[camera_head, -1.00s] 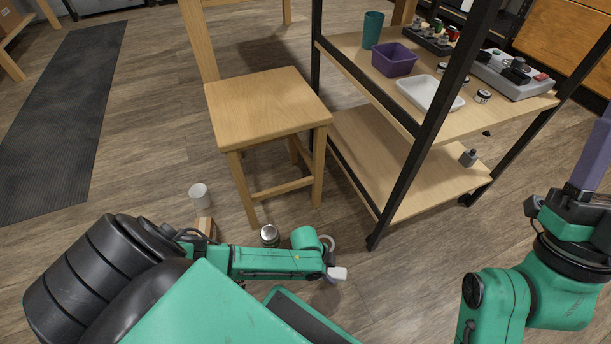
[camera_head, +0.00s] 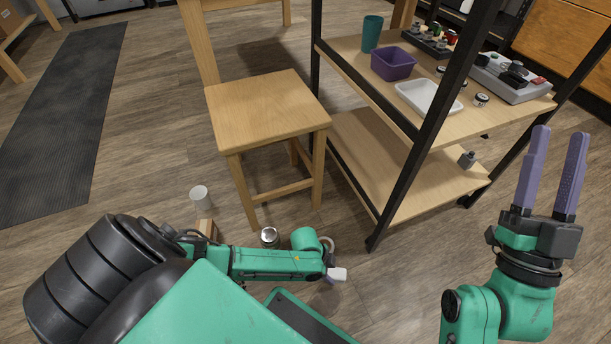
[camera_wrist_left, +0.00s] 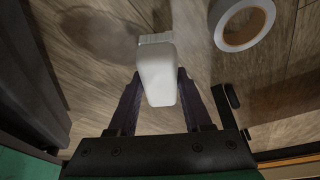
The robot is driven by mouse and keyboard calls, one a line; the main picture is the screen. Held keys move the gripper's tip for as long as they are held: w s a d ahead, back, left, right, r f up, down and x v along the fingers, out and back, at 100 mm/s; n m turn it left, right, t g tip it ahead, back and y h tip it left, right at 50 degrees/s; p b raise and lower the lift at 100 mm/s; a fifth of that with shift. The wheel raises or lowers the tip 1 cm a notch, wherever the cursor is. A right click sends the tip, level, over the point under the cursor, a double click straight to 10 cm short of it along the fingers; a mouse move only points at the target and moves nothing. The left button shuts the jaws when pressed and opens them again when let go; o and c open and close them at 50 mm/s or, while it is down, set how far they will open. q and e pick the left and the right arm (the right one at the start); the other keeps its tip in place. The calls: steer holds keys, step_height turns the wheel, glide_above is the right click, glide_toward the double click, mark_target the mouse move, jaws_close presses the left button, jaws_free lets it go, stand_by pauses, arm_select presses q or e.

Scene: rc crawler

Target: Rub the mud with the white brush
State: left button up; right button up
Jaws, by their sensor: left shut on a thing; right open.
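My left gripper (camera_wrist_left: 156,85) is shut on the white brush (camera_wrist_left: 158,72), holding it between its dark fingers with the bristle end pointing away. In the head view the white brush (camera_head: 337,274) shows beyond the end of my left arm, and the fingers are hidden there. A darker brownish patch (camera_wrist_left: 100,34) lies on the floor to the upper left of the brush in the left wrist view. It may be the mud or a shadow; I cannot tell. The brush appears above the floor. My right gripper (camera_head: 557,138) is open and empty at the right, its purple fingers pointing up.
A tape roll (camera_wrist_left: 221,34) lies on the floor right of the brush. A metal can (camera_head: 269,237), a white cup (camera_head: 200,196) and a wooden block (camera_head: 207,227) stand near my left arm. A wooden stool (camera_head: 268,110) and a black-framed shelf (camera_head: 400,180) stand beyond.

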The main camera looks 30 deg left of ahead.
arm_select(q)
steer(key=shift+r+p, duration=0.55)
steer(key=shift+p, duration=0.05)
steer(key=shift+r, duration=0.25)
steer(key=shift+r+p, duration=0.2)
steer(key=shift+p, duration=0.3)
arm_select(e)
steer(key=shift+a+f+m+g+h, duration=1.15)
steer(key=shift+f+g, duration=2.15)
steer(key=shift+f, duration=7.1)
arm_select(q)
steer(key=shift+r, duration=0.2)
steer(key=shift+r+p, duration=0.25)
steer(key=shift+p, duration=0.25)
steer(key=shift+r, duration=0.2)
steer(key=shift+r+p, duration=0.25)
steer(key=shift+p, duration=0.25)
arm_select(e)
steer(key=s+f+g+h, duration=0.1)
steer(key=s+f+g, duration=0.2)
steer(key=s+f, duration=0.2)
steer(key=s+a+f+g, duration=0.1)
steer(key=s+f+g, duration=0.2)
steer(key=f, duration=0.9)
steer(key=shift+s+a+h, duration=0.2)
steer(key=shift+s+h, duration=0.15)
steer(key=shift+s, duration=1.35)
